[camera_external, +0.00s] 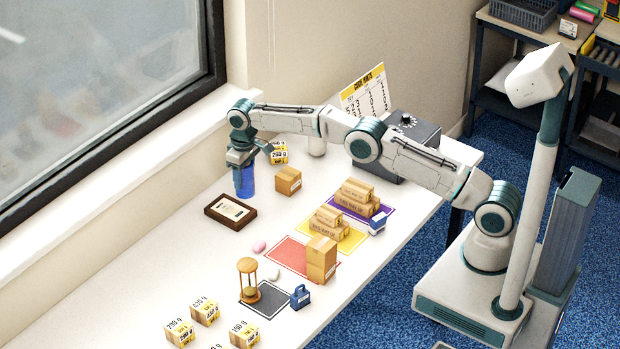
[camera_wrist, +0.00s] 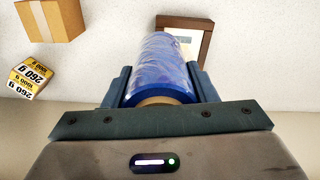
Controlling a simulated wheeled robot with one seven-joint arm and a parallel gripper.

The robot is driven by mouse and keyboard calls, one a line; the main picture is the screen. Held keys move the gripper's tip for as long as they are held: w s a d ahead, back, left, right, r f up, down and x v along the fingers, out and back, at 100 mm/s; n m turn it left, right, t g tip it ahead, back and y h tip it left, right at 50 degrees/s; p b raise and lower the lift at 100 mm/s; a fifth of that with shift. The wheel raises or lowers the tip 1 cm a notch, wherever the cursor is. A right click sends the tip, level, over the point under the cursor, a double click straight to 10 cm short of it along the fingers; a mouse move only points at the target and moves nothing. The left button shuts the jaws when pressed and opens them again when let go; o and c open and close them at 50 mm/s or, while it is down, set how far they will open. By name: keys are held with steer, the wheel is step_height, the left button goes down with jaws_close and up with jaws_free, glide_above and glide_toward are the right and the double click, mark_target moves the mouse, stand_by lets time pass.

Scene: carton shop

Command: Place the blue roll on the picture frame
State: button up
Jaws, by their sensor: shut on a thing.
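The blue roll (camera_external: 244,181) is held upright in my gripper (camera_external: 242,160), which points down over the table near the window side. In the wrist view the blue roll (camera_wrist: 160,70) sits between the two fingers of my gripper (camera_wrist: 160,85), with a tan core showing at its near end. The picture frame (camera_external: 231,211) lies flat on the table, brown with a pale picture, just in front of the roll in the external view. In the wrist view the picture frame (camera_wrist: 203,26) is partly hidden behind the roll. I cannot tell how high the roll is above the table.
A small carton (camera_external: 288,180) stands right of the roll, and a yellow-labelled weight block (camera_external: 278,152) is behind it. Stacked cartons (camera_external: 357,197) rest on coloured mats farther right. An hourglass (camera_external: 249,280) stands nearer the front. The table left of the frame is clear.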

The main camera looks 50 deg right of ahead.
mark_target(247, 191)
steer(key=shift+w+a+f, duration=0.1)
steer(key=shift+a+f, duration=0.1)
steer(key=shift+a, duration=0.2)
steer(key=shift+f, duration=0.25)
steer(key=shift+f+p, duration=0.8)
steer(key=shift+f, duration=1)
steer(key=shift+f, duration=0.1)
steer(key=shift+f, duration=0.15)
steer(key=o, duration=1.1)
steer(key=shift+o, duration=0.2)
